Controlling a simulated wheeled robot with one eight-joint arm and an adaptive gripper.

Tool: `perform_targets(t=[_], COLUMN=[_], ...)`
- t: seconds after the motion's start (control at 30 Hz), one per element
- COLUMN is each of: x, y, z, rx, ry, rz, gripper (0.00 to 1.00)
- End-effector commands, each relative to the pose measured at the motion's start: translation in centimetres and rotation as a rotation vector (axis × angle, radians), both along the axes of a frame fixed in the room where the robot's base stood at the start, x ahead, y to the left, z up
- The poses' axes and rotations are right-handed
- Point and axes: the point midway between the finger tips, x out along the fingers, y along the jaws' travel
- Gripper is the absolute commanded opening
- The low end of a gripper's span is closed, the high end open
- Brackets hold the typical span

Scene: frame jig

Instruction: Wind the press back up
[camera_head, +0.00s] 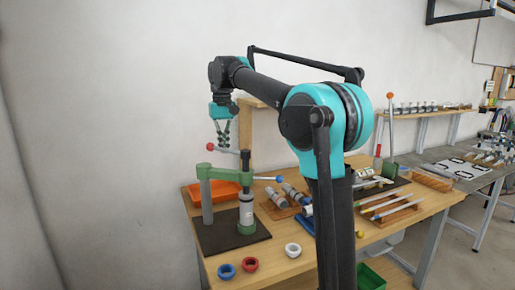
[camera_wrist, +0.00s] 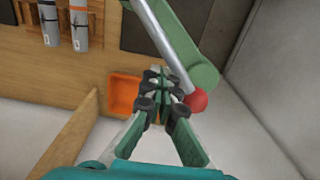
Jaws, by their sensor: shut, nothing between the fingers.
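The press stands on a dark plate (camera_head: 215,236) at the near left of the wooden bench, in the head view. It has a green arm (camera_head: 221,173), a grey post and a black upright spindle (camera_head: 246,172) above a pale cylinder (camera_head: 246,212). A metal rod with a red ball (camera_head: 210,147) points left; a blue ball (camera_head: 279,178) shows on the right. My gripper (camera_head: 222,145) is shut and empty, close to the red-ball end of the rod. In the wrist view, my fingertips (camera_wrist: 160,84) are just left of the red ball (camera_wrist: 196,101); contact is unclear.
An orange tray (camera_head: 202,194) lies behind the press. Blue, red and white rings (camera_head: 292,250) lie at the bench front. Grey cylinders (camera_head: 274,197) lie right of the press, with a rack of rods (camera_head: 392,207) beyond. The wall is close on the left.

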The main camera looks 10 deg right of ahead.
Motion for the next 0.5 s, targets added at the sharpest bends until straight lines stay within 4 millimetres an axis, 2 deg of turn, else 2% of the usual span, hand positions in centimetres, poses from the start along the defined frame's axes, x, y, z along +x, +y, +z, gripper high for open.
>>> perform_targets(t=[0.13,0.4,0.5], x=[-1.4,-1.4,-2.0], y=[1.4,1.4,1.6], z=[0.0,0.0,0.0], rx=[0.001,0.001,0.000], ry=[0.000,0.000,0.000], rz=[0.002,0.000,0.002], gripper=[0.00,0.00,0.00])
